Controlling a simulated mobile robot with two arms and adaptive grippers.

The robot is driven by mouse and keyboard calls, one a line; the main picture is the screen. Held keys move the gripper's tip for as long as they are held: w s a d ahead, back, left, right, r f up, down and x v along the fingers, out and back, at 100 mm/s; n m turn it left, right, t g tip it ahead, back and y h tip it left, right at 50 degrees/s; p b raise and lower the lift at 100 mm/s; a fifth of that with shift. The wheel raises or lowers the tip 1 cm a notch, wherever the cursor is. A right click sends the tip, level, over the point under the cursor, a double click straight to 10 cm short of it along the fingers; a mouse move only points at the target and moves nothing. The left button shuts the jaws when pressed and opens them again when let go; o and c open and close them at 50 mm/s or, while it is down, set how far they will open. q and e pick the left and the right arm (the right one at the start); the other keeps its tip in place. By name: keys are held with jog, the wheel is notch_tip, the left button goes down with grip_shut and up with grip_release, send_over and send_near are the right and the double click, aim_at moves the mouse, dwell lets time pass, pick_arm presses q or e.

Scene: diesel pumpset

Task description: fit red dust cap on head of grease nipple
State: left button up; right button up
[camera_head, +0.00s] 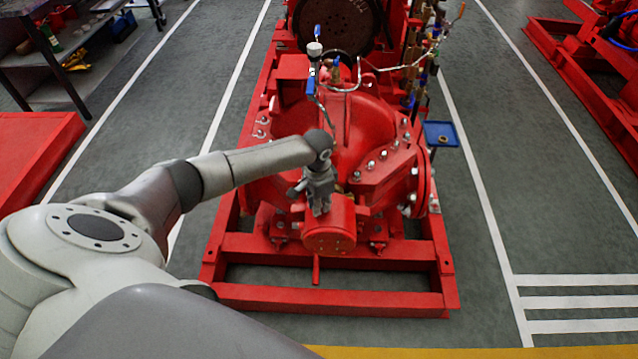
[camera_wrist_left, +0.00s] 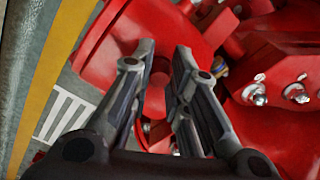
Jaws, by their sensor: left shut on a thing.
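My left gripper (camera_head: 319,208) points down at the top of the red cylindrical bearing housing (camera_head: 329,241) at the near end of the red pump (camera_head: 372,135). In the left wrist view its two fingers (camera_wrist_left: 164,55) stand on either side of a small dark red round piece (camera_wrist_left: 159,79), which I take for the red dust cap. The cap is hard to tell from the red housing behind it. The grease nipple cannot be made out; the fingers and housing hide that spot. I cannot tell whether the cap touches it. My right gripper is not in view.
Bolted flanges with bright nuts (camera_head: 383,155) stand close right of the gripper. A small blue tray (camera_head: 436,143) is at the pump's right. The red base frame (camera_head: 330,300) surrounds the pump. Shelving (camera_head: 60,62) stands back left. Grey floor is free on both sides.

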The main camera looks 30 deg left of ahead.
pick_arm(q)
jog(key=shift+s+f, duration=0.1)
jog(key=shift+f, duration=0.05)
jog(key=shift+c, duration=0.2)
jog(key=o, duration=0.7)
jog(key=shift+o, duration=0.2)
notch_tip(320, 180, up, 12)
jog(key=shift+s, duration=0.1)
